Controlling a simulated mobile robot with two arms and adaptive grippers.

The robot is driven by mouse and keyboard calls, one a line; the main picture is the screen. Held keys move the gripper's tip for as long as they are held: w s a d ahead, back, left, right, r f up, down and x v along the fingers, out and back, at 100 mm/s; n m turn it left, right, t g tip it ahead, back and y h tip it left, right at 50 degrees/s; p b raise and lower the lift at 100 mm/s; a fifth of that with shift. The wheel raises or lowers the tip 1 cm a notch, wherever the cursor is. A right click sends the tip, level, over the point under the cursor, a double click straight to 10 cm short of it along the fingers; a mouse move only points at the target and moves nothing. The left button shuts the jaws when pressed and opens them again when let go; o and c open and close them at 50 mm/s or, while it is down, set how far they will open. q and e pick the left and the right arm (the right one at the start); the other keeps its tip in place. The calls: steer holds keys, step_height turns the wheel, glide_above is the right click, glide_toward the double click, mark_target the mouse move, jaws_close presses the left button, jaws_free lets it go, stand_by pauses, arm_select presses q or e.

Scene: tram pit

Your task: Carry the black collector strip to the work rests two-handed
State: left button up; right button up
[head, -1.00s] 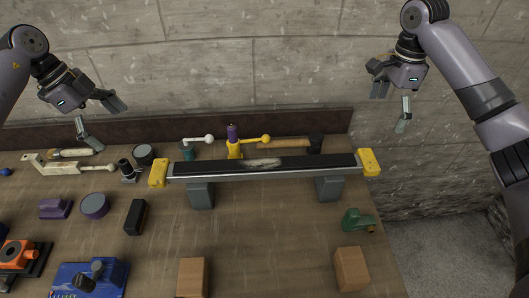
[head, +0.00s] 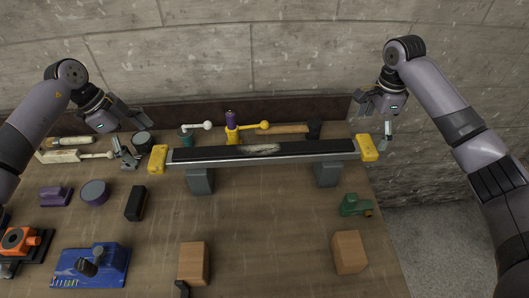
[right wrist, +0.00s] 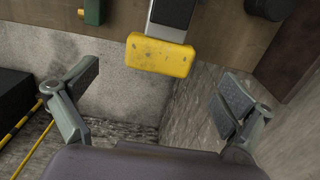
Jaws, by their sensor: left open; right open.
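The black collector strip (head: 215,153) lies level along a grey bar with yellow end blocks, the left one (head: 158,158) and the right one (head: 366,148). It rests on two grey supports (head: 200,182). A pale worn patch marks its middle. My left gripper (head: 136,138) is open and empty by the left yellow end. My right gripper (head: 373,120) is open and empty just above the right yellow end. In the right wrist view the yellow end (right wrist: 160,56) shows between the spread fingers, apart from both. Two wooden blocks, left (head: 194,262) and right (head: 349,252), stand at the front of the table.
Behind the strip stand a yellow-handled tool (head: 233,132), a white-knobbed lever (head: 197,129) and a wooden-handled hammer (head: 285,129). A green tool (head: 355,205) lies at right, a blue tray (head: 88,268) front left. The table between the wooden blocks is clear.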

mark_target(156, 154)
arm_select(q)
steer(key=x, duration=0.6)
steer(key=shift+d+f, duration=0.15)
steer(key=shift+f, duration=0.05)
arm_select(e)
step_height(156, 154, down, 6)
steer(key=shift+f, duration=0.25)
arm_select(q)
steer(key=shift+c, duration=0.3)
arm_select(e)
steer(key=shift+c, duration=0.3)
arm_select(q)
steer(key=c, duration=2)
arm_select(e)
steer(key=c, duration=2)
arm_select(q)
steer(key=shift+o, duration=0.2)
steer(key=shift+w+r, duration=0.1)
steer(key=shift+r, duration=0.15)
arm_select(e)
steer(key=shift+o, duration=0.2)
steer(key=shift+w+r, duration=0.15)
steer(key=shift+r, duration=0.1)
arm_select(q)
steer(key=shift+w, duration=0.1)
arm_select(e)
steer(key=shift+w, duration=0.1)
